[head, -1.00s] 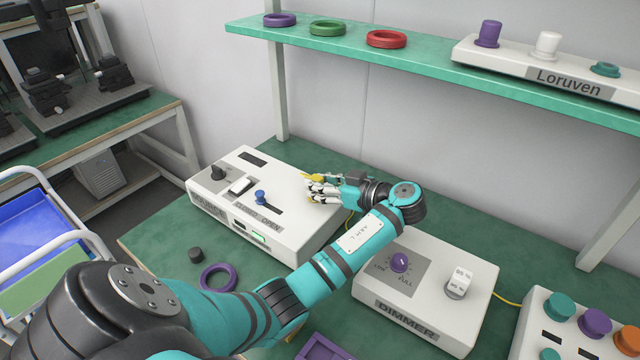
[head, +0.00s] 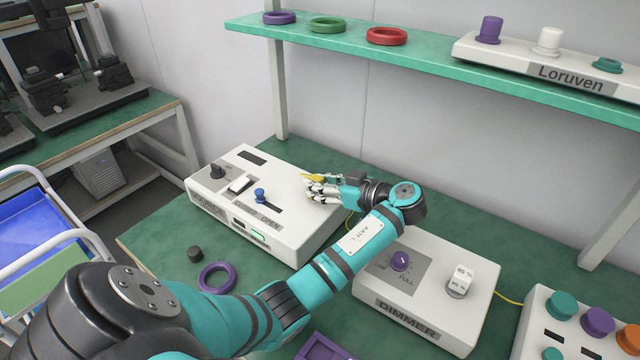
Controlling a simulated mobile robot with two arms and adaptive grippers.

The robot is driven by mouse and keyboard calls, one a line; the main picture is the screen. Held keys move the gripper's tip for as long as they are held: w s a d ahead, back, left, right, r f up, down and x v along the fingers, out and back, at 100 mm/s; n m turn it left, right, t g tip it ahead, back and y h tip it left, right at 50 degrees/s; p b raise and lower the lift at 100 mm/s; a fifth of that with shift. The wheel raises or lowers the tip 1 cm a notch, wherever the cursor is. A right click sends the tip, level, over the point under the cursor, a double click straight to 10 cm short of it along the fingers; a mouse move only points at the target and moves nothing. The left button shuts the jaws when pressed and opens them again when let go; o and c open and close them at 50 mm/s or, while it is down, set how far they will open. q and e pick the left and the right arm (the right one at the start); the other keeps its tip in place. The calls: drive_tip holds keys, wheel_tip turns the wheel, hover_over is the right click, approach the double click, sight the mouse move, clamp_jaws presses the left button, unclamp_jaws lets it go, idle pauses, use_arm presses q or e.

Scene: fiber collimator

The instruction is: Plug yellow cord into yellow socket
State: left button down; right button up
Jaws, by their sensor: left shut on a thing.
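My left gripper (head: 322,187) is at the back right part of the white source box (head: 295,238), just above its top. It is shut on the yellow cord's plug (head: 312,177), whose yellow end shows at the fingertips. The yellow cord (head: 348,219) shows behind my wrist, and a yellow stretch (head: 508,298) runs out from the right side of the dimmer box. The yellow socket is not clearly visible; my fingers cover that part of the box. I cannot tell whether the plug touches a socket. My right gripper is not in view.
The dimmer box (head: 430,325) stands right of my forearm. A purple ring (head: 216,277) and a black cap (head: 195,254) lie in front of the source box. A box with coloured knobs (head: 545,325) is at the right. A green shelf (head: 400,65) hangs above.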

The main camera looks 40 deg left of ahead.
use_arm(q)
drive_tip(key=shift+f, duration=0.35)
drive_tip(key=c, duration=0.9)
unclamp_jaws()
drive_tip(key=v, duration=1.2)
drive_tip(key=shift+r, duration=0.1)
drive_tip(key=shift+r, duration=0.1)
